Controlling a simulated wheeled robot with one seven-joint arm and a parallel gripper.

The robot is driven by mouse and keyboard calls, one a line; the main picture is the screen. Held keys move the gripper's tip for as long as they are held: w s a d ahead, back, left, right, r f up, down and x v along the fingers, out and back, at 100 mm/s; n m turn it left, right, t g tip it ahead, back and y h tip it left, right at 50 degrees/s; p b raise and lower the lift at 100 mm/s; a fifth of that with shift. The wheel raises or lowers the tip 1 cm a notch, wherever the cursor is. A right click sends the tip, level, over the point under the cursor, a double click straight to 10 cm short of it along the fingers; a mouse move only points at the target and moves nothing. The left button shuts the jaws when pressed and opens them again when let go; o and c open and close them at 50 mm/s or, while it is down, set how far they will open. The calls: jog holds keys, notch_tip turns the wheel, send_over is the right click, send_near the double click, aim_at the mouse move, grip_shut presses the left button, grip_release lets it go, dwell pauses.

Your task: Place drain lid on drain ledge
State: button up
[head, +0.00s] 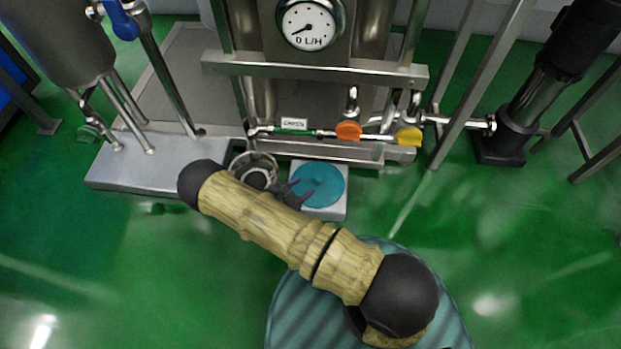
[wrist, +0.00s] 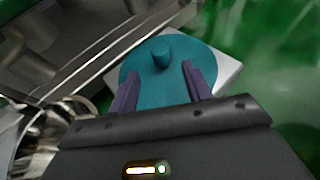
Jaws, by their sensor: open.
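The drain lid is a round teal disc (head: 318,184) with a small knob on top, clear in the wrist view (wrist: 163,72). It lies on a pale square block (head: 331,211) on the floor, which also shows in the wrist view (wrist: 229,72). My gripper (head: 299,187) is open and sits at the lid's left side in the head view. In the wrist view its two purple fingers (wrist: 158,85) are apart over the near part of the lid, with the knob ahead of and between them. The ledge shows as a round metal drain ring (head: 256,165), partly hidden by my arm.
A metal skid frame (head: 315,66) with a gauge, an orange valve handle (head: 348,131) and a yellow one (head: 408,136) stands right behind the block. A steel plinth (head: 155,165) is at left. Green floor is open at right.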

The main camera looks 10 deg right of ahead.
jog(key=shift+s+a+r, duration=0.15)
jog(key=shift+s+a, duration=0.15)
jog(key=shift+a, duration=0.05)
dwell(0.3)
jog(key=s+d+r+m+g+y, duration=0.1)
jog(key=s+d+r+m+y, duration=0.1)
jog(key=s+r+m, duration=0.3)
jog(key=s+d+r+m+g+y, duration=0.2)
jog(key=r+m, duration=0.9)
jog(key=r, duration=0.9)
jog(key=s+d+r+m+g+y, duration=0.2)
jog(key=s+r+m+y, duration=0.4)
jog(key=r+m, duration=0.3)
notch_tip(320, 180, up, 3)
jog(key=shift+s+d+r+y, duration=0.2)
jog(key=shift+s+d+y, duration=0.2)
jog(key=shift+s+d, duration=0.45)
jog(key=shift+w, duration=0.1)
